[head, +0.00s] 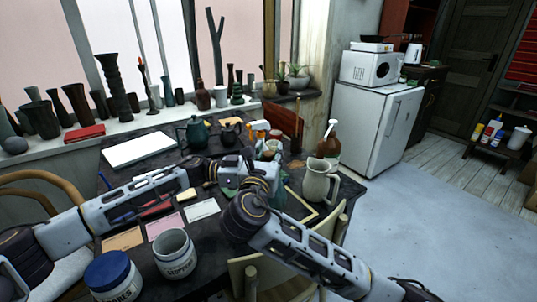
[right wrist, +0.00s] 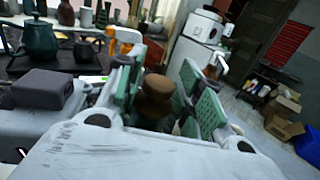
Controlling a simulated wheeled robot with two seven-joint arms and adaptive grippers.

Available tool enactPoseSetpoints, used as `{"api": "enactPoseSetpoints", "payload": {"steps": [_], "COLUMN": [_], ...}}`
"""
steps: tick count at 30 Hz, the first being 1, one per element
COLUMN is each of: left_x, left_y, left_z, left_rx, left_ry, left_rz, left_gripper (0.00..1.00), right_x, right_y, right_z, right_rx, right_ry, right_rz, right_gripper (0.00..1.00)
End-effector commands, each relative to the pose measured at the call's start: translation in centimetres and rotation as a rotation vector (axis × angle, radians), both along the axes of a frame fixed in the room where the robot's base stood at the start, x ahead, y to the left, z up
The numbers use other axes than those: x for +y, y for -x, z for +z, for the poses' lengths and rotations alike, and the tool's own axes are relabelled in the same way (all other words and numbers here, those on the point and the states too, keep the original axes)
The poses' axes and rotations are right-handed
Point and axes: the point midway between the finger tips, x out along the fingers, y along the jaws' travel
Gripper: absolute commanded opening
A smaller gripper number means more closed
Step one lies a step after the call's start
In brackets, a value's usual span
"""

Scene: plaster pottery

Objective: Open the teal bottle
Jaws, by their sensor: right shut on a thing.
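In the right wrist view, the brown stopper (right wrist: 155,95) of the teal bottle shows between the green finger pads of my right gripper (right wrist: 160,88). A little dark teal (right wrist: 188,125) shows below it; the rest of the bottle is hidden by the gripper housing. My right gripper is shut on the bottle; whether the pads press on the stopper or lower cannot be told. In the head view, my right gripper (head: 264,160) is over the table's middle, and my left gripper (head: 231,173) is close beside it on the left. Its fingers are too small and overlapped to read.
A cream jug (head: 320,182) stands right of my right gripper, with a brown pump bottle (head: 329,140) behind it. A teal teapot (head: 194,134) and an orange-topped spray bottle (head: 258,131) stand farther back. Jars (head: 175,256) and cards (head: 203,209) lie on the near side.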

Motion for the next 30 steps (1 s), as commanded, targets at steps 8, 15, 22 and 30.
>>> {"api": "enactPoseSetpoints", "payload": {"steps": [8, 15, 22, 30], "left_x": [0.0, 0.0, 0.0, 0.0], "left_y": [0.2, 0.2, 0.2, 0.2], "left_z": [-1.2, -1.2, -1.2, -1.2], "left_rx": [0.010, 0.010, 0.010, 0.010], "left_ry": [-0.012, -0.012, -0.012, -0.012], "left_rz": [-0.003, -0.003, -0.003, -0.003], "left_gripper": [0.16, 0.16, 0.16, 0.16], "right_x": [0.0, 0.0, 0.0, 0.0], "right_y": [0.0, 0.0, 0.0, 0.0], "right_z": [0.1, 0.6, 1.0, 1.6], "right_rx": [0.000, 0.000, 0.001, 0.000], "right_ry": [0.000, 0.000, 0.000, -0.001], "right_rz": [0.000, 0.000, 0.000, 0.000], "right_gripper": [0.08, 0.08, 0.08, 0.08]}}
